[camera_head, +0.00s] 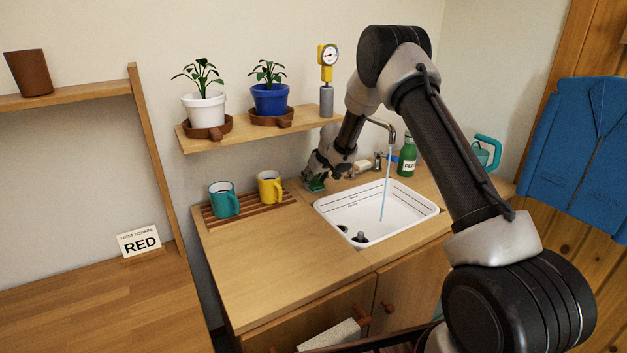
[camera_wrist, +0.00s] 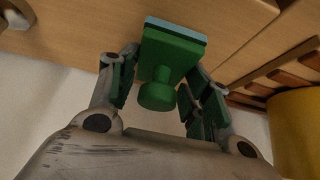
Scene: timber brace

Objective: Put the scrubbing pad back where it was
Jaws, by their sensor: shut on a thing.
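The scrubbing pad is a green block with a round green knob and a light blue face. It shows in the wrist view (camera_wrist: 172,50) and as a small green patch in the head view (camera_head: 314,184). My gripper (camera_head: 318,176) is shut on it, with one finger on each side in the wrist view (camera_wrist: 163,88). It holds the pad near the back left corner of the sink (camera_head: 328,204), close to the wall. I cannot tell whether the pad touches the counter.
A teal mug (camera_head: 224,200) and a yellow mug (camera_head: 270,187) stand on a slatted rack left of my gripper. A soap bar (camera_head: 362,165), a running tap (camera_head: 391,131) and a green bottle (camera_head: 407,158) are behind the sink. A plant shelf (camera_head: 240,134) hangs above. The front counter (camera_head: 275,255) is clear.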

